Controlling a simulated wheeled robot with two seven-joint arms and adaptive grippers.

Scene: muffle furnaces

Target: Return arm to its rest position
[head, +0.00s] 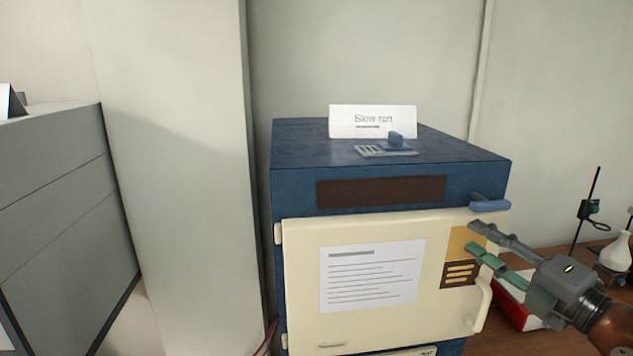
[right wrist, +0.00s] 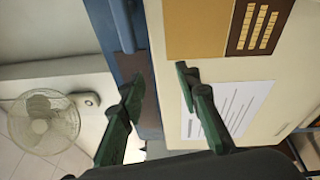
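My right gripper (head: 473,238) is in front of the upper right part of the furnace's cream door (head: 300,265), near the blue lever (head: 490,206). Its two fingers are apart with nothing between them. In the right wrist view the gripper (right wrist: 156,78) also shows spread, empty fingers, with the blue furnace side and cream door beyond. I cannot tell whether a fingertip touches the door. My left gripper is not in view.
The blue furnace (head: 290,160) carries a "Slow run" card (head: 373,121) on top. Its door handle (head: 482,306) is below my right gripper. A red-and-white box (head: 515,305) and a white flask (head: 615,252) are at the right. A grey cabinet (head: 60,210) stands left.

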